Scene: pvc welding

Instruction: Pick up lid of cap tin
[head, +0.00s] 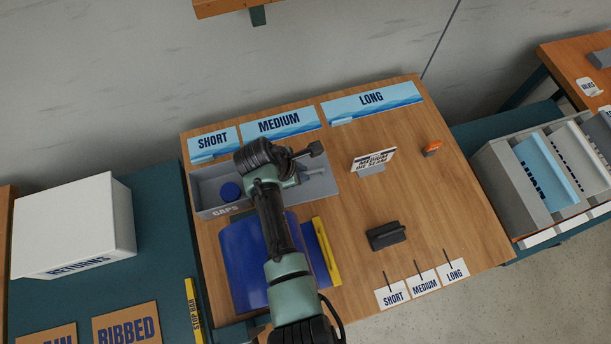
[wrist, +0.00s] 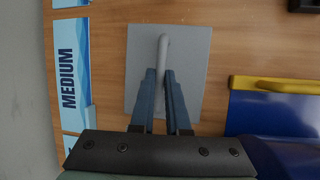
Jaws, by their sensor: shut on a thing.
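The grey cap tin (head: 225,211), marked CAPS, sits on the wooden worktop below the SHORT and MEDIUM signs. Its left part is open and a round blue cap (head: 230,191) shows inside. A flat grey lid (wrist: 190,95) with a light grey bar handle (wrist: 163,48) fills the middle of the wrist view. My gripper (wrist: 160,72) is shut on the lid's handle. In the head view my gripper (head: 303,153) is over the tin's right part, and my arm hides the middle of the tin. I cannot tell whether the lid touches the tin.
A blue bin (head: 240,265) with a yellow bar (head: 327,252) stands in front of the tin.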

